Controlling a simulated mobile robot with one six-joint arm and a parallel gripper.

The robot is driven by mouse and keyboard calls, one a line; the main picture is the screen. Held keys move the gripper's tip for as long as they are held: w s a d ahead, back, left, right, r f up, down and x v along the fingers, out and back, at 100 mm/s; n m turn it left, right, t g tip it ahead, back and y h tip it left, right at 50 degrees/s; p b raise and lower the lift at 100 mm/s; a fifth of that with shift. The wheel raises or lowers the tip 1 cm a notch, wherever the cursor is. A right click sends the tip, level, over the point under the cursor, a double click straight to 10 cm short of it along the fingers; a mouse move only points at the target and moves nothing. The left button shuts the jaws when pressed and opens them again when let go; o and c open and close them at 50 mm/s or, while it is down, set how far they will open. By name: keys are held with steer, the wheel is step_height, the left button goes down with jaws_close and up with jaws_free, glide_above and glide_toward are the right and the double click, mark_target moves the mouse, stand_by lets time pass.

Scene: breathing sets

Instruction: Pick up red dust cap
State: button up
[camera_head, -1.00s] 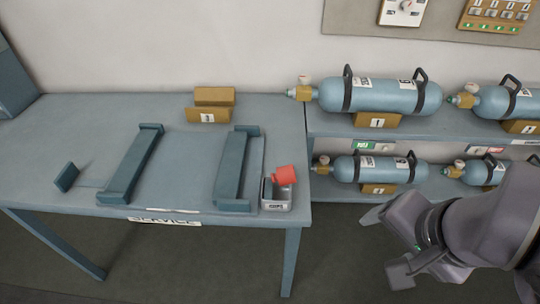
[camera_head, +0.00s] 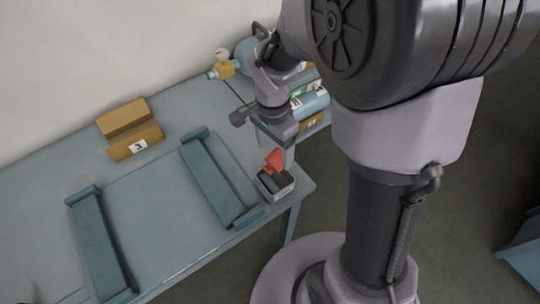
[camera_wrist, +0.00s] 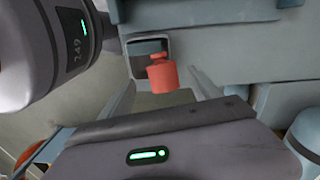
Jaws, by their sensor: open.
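The red dust cap (camera_head: 274,159) sticks up out of the small grey caps box (camera_head: 287,187) at the table's front right corner. In the wrist view the cap (camera_wrist: 162,75) sits at the near side of the box (camera_wrist: 131,62), tilted, with the box's dark inside behind it. My gripper (camera_head: 264,138) is open and empty, close to the cap from the back side. In the wrist view its two fingers (camera_wrist: 163,84) stand apart, with the cap appearing between them. I cannot tell how far the fingertips are from the cap.
The blue-grey service table (camera_head: 150,205) bears two raised cradle bars (camera_head: 212,180) left of the box and a brown block stand (camera_head: 130,128) at the back. A blue cylinder (camera_head: 312,104) lies on the shelf just behind my gripper. The table's middle is clear.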

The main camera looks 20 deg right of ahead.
mark_target(275, 156)
step_height(275, 156, down, 6)
steer(key=b, duration=0.2)
steer(key=shift+w+d+b, duration=0.1)
steer(key=shift+d+b, duration=0.05)
steer(key=shift+b, duration=0.25)
steer(key=shift+r, duration=0.2)
steer(key=shift+c, duration=0.2)
steer(key=c, duration=1.5)
steer(key=shift+r+p, duration=0.4)
steer(key=shift+r, duration=0.05)
steer(key=r+p, duration=0.1)
steer(key=r, duration=0.2)
steer(key=shift+s+d+p, duration=0.15)
steer(key=shift+s+p, duration=0.15)
steer(key=shift+p, duration=0.05)
steer(key=s+d+r+p, duration=0.1)
steer(key=s+d+p, duration=0.1)
steer(key=s+d, duration=0.7)
steer(key=s, duration=0.3)
steer(key=shift+s, duration=0.25)
